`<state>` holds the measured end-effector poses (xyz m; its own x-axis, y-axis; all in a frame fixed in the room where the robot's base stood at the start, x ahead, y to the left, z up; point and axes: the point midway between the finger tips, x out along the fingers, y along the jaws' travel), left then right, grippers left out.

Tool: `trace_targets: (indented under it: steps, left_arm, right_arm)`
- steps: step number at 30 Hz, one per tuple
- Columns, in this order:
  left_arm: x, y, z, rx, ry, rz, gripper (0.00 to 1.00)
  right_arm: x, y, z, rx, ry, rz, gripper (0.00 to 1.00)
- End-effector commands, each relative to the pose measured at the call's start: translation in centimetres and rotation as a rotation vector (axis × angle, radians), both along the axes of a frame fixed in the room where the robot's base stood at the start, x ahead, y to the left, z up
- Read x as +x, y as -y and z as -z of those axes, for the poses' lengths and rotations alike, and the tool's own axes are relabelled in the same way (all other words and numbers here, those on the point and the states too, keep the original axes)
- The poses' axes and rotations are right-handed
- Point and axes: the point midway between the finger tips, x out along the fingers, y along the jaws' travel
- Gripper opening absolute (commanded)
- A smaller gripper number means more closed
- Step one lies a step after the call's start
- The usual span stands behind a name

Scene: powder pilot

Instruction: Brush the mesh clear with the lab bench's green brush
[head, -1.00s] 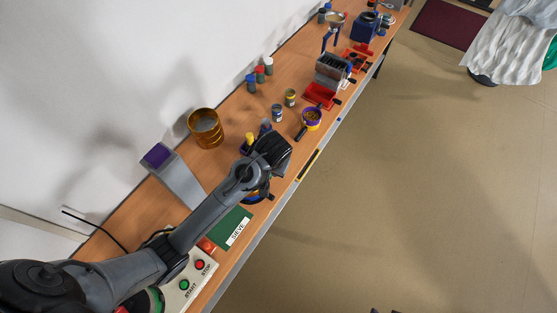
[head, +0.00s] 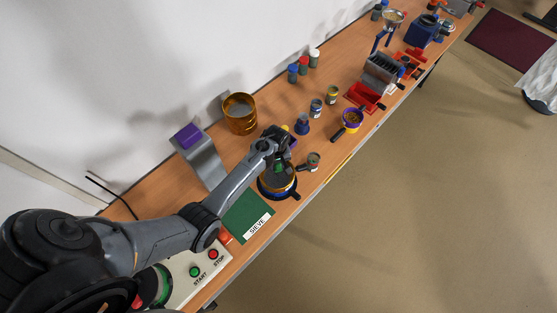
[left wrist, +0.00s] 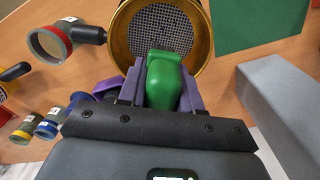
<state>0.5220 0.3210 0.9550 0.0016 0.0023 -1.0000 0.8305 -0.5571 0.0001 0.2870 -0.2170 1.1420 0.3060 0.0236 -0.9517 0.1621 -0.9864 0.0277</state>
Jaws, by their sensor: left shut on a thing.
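My left gripper (head: 280,158) is shut on the green brush (left wrist: 166,80), whose green handle stands between the fingers in the left wrist view. The brush also shows as a small green patch in the head view (head: 279,168). It is at the sieve, a round pan with a gold rim (left wrist: 208,42) and a grey wire mesh (left wrist: 150,25). The sieve stands on the bench (head: 264,190) beside the green SIEVE mat. The brush covers part of the mesh; I cannot tell whether its bristles touch. My right gripper is not in view.
The green SIEVE mat (head: 240,212) and START/STOP panel (head: 196,282) lie nearer. A grey wedge with a purple top (head: 207,160) and an amber cup (head: 240,122) stand along the wall side. A small handled cup (head: 313,160) is close to the sieve.

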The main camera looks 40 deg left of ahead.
Motion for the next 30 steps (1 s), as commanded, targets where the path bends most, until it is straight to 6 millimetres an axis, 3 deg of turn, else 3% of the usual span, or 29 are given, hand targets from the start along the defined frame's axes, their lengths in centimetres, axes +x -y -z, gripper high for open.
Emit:
trace_targets:
  steps: [18,30]
  left_arm:
    - [0.0,-0.1,3.9,0.001,0.001,0.0,0.0]
    - [0.0,0.0,6.9,0.001,-0.001,0.001,0.0]
  right_arm:
    - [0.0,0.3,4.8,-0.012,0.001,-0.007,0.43]
    - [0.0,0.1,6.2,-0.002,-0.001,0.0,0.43]
